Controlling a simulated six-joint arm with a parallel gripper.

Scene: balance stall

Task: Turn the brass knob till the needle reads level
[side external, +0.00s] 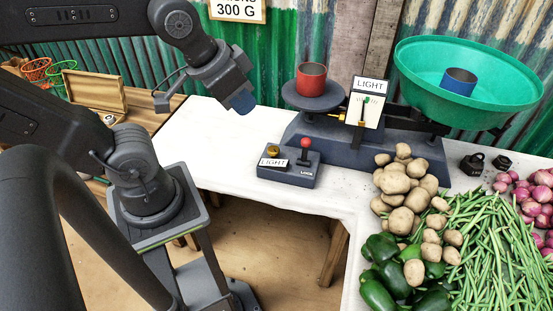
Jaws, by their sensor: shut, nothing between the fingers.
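The balance (370,155) is dark grey and stands on the white-topped table. Its white dial plate (373,108) is upright in the middle, with a small green mark; the needle is too small to read. A small brass-coloured knob (361,121) shows low at the plate. A sign on top reads LIGHT. A red cup (311,79) stands on the left pan (291,98), and a blue cup (458,82) sits in the wide green pan (420,68) at right. My gripper (243,103) is shut and empty, up left of the balance, apart from it.
A grey control box (289,168) with a red-topped lever, yellow lamp and LIGHT label stands in front of the balance. Potatoes (396,183), green beans (497,240), peppers (392,272) and onions (540,195) crowd the right. Dark weights (474,163) stand at right. The table's left part is clear.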

